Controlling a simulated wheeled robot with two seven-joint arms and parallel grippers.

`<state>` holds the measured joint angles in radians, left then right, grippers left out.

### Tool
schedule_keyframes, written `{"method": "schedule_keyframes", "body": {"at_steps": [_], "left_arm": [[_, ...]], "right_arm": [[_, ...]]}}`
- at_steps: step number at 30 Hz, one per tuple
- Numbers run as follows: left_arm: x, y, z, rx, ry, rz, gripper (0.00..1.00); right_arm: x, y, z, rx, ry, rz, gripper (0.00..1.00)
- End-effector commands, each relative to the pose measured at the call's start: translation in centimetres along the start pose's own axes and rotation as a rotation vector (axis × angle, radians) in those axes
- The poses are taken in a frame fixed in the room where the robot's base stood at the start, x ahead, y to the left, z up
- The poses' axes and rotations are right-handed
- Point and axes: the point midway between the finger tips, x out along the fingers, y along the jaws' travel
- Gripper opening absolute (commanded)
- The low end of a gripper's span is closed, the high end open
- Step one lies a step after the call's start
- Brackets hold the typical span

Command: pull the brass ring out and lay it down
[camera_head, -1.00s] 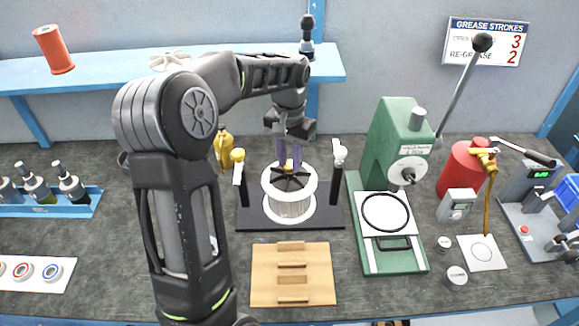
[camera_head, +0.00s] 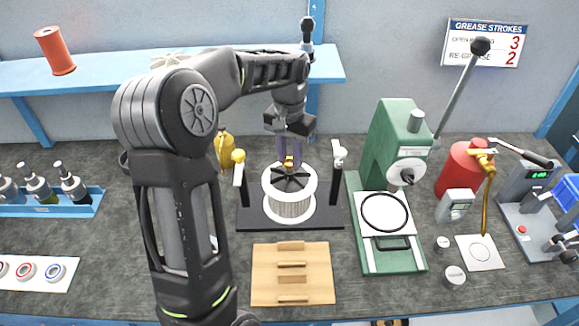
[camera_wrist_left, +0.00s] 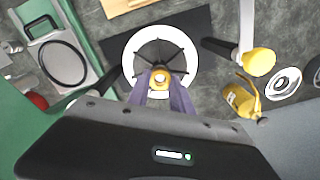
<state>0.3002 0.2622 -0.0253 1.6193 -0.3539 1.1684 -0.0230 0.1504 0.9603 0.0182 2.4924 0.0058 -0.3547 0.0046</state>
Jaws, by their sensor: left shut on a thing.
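The brass ring (camera_head: 289,161) is small and gold-coloured, at the middle of the black-spoked impeller of the white blower drum (camera_head: 289,206). My left gripper (camera_head: 290,158) comes down from above, its purple fingers shut on the brass ring. In the left wrist view the brass ring (camera_wrist_left: 160,79) sits between the purple fingertips (camera_wrist_left: 161,84), over the hub of the spokes (camera_wrist_left: 178,58). The fingers partly hide it, and I cannot tell whether it is clear of the hub. My right gripper is not in view.
The drum stands on a black base (camera_head: 326,217) between two posts. A wooden board (camera_head: 318,275) lies in front. A green press (camera_head: 374,222) with a black O-ring stands to the right.

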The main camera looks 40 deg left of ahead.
Motion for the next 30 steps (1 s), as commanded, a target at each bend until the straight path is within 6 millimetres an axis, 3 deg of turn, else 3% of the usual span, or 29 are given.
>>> {"method": "schedule_keyframes", "body": {"at_steps": [18, 30], "left_arm": [[-3.5, 0.0, 0.0, 0.000, 0.001, 0.000, 0.00], [-3.7, 0.0, 0.0, 0.000, 0.001, 0.000, 0.00]], "right_arm": [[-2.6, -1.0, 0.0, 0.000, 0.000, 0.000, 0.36], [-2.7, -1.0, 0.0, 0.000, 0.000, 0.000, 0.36]]}}
